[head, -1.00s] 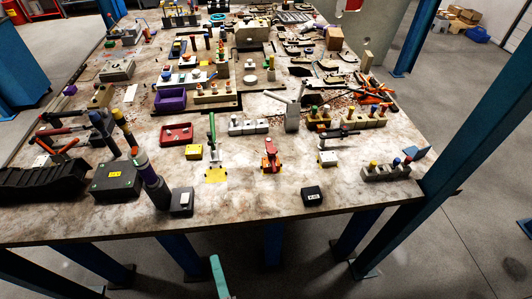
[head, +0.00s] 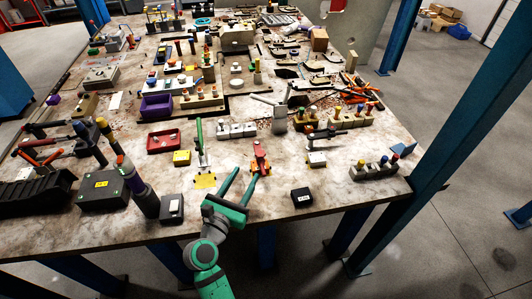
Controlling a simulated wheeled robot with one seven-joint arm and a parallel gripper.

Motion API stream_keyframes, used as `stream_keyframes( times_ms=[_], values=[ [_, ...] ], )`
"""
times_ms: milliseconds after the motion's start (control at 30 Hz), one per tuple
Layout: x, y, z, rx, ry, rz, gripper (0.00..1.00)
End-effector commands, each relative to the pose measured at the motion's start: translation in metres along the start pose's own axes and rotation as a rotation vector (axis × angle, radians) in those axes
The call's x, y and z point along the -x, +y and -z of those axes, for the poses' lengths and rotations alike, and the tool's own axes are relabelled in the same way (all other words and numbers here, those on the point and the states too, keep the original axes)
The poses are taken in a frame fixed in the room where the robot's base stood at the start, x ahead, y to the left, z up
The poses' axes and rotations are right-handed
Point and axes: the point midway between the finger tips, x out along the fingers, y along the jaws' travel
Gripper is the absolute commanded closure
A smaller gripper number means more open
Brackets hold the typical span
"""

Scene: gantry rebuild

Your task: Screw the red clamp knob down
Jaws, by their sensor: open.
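The red clamp (head: 259,157) stands upright near the front middle of the table, with a little yellow at its base. Its knob is too small to tell apart from the red body. My green gripper (head: 248,173) is in front of the clamp, over the table's front part, with its two fingers spread and nothing between them. In the picture the right fingertip reaches the clamp's base, and the left fingertip lies to the left of it. I cannot tell whether the fingertip touches the clamp or is above the table in front of it.
A green-handled clamp (head: 200,143) on a yellow plate stands to the left. A dark-handled clamp (head: 317,158) stands to the right. A small black box (head: 302,197) sits at front right, and a dark box (head: 172,208) at front left.

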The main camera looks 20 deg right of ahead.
Motion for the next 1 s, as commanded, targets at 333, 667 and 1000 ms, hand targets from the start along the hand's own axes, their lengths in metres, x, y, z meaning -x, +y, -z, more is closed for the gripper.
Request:
stream_keyframes(
  times_ms=[333,667,1000],
  values=[
    [-0.030,-0.003,-0.005,0.040,-0.002,0.033,0.56],
    [-0.087,-0.004,-0.005,0.039,-0.001,0.031,0.56],
    [-0.113,-0.005,-0.004,0.039,0.000,0.029,0.56]
  ],
)
